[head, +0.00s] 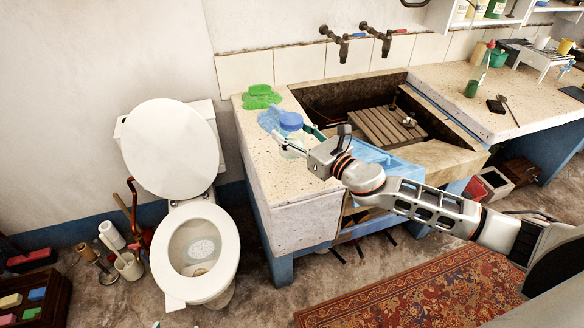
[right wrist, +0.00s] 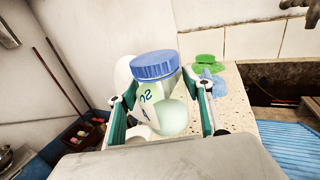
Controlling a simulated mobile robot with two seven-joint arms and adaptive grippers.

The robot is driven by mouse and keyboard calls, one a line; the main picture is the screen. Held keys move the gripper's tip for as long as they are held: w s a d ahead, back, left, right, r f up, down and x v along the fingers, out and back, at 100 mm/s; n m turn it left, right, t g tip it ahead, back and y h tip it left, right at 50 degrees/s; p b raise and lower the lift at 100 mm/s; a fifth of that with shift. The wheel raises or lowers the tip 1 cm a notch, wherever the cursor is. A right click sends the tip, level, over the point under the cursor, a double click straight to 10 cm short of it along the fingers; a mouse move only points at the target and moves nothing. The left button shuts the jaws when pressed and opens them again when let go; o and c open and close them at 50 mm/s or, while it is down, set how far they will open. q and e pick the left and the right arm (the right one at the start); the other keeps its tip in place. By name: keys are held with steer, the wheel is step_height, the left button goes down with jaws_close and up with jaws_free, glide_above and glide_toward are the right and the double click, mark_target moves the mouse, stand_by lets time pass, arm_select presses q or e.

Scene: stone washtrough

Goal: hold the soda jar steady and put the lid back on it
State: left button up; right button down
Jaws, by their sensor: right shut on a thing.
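The soda jar (right wrist: 165,105), clear with pale contents and a label with letters, stands between the fingers of my right gripper (head: 295,138) at the left end of the stone counter. My right gripper is shut on it, one finger on each side. The blue lid (right wrist: 154,65) sits on top of the jar's mouth; I cannot tell whether it is screwed tight. In the head view the lid (head: 290,121) shows above the fingers, and the jar is partly hidden by them. My left gripper is not in view.
A green cloth (head: 262,96) and a light blue cloth (head: 268,117) lie behind the jar. The sunken stone trough (head: 325,93) with a wooden rack (head: 385,127) is to the right. A toilet (head: 197,250) stands left of the counter. The counter's front left is clear.

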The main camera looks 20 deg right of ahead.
step_height(320, 180, down, 6)
steer(key=shift+f+b, duration=0.2)
steer(key=shift+b, duration=1.05)
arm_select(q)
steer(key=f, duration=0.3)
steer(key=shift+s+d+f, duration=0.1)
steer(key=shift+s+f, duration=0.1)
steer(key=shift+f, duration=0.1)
arm_select(e)
steer(key=shift+f, duration=0.2)
step_height(320, 180, down, 4)
steer(key=shift+r+b, duration=0.1)
steer(key=shift+b, duration=1.1)
steer(key=shift+f, duration=0.25)
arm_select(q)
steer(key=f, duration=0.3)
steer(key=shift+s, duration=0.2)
arm_select(e)
steer(key=shift+r, duration=0.2)
